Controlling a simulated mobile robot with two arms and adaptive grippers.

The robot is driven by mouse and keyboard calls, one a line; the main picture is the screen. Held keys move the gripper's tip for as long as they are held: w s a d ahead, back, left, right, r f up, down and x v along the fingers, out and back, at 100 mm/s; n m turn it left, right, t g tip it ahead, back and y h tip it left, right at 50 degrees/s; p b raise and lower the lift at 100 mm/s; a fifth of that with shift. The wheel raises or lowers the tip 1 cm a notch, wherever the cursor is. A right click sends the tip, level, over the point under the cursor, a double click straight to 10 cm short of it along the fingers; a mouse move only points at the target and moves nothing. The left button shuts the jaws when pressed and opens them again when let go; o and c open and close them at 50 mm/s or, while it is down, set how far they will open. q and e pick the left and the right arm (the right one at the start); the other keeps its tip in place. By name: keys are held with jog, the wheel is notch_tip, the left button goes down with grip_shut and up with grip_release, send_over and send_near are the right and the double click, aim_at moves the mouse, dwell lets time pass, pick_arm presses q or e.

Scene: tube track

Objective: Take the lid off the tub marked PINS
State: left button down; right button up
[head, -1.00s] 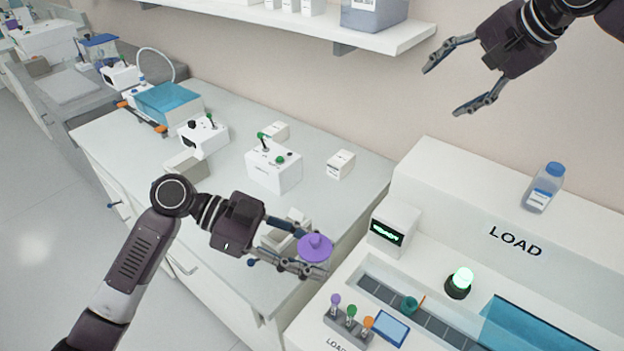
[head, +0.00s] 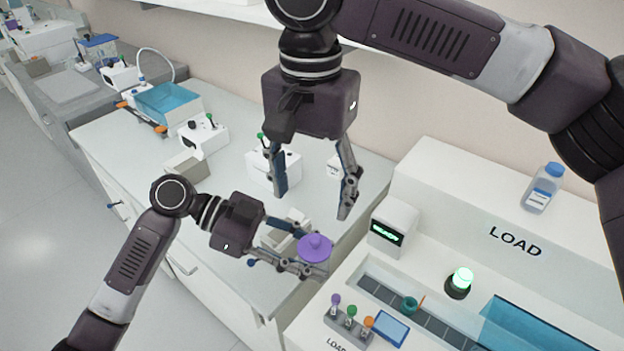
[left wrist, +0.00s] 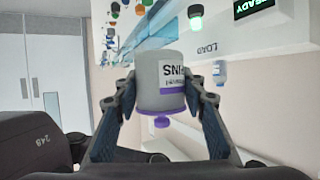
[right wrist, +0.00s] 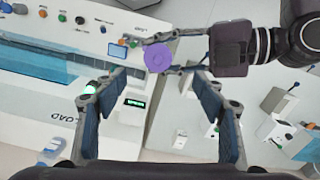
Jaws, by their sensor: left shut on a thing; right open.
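The PINS tub (left wrist: 162,76) is pale grey with a label that appears upside down in the left wrist view. Its purple lid (head: 315,248) with a round knob is on it; the lid also shows in the left wrist view (left wrist: 162,104) and the right wrist view (right wrist: 158,58). My left gripper (head: 312,255) is shut on the tub's body, below the lid, and holds it over the counter's edge. My right gripper (head: 313,198) is open and empty, pointing down above the tub, apart from the lid. In the right wrist view the lid lies beyond and between its fingers.
The LOAD machine (head: 470,205) stands at the right with a small display box (head: 393,228), a lit green lamp (head: 460,282) and a rack of coloured-top tubes (head: 348,322). White boxes stand on the counter (head: 130,150) behind. A shelf runs above.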

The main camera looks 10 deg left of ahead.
aim_at(311, 238)
notch_tip(311, 238, down, 10)
jog(key=shift+f, duration=0.25)
dwell(0.3)
jog(key=shift+a, duration=0.1)
grip_shut()
jog(key=shift+r, duration=0.2)
dwell(0.7)
jog(key=shift+r, duration=1)
jog(key=shift+r, duration=1.95)
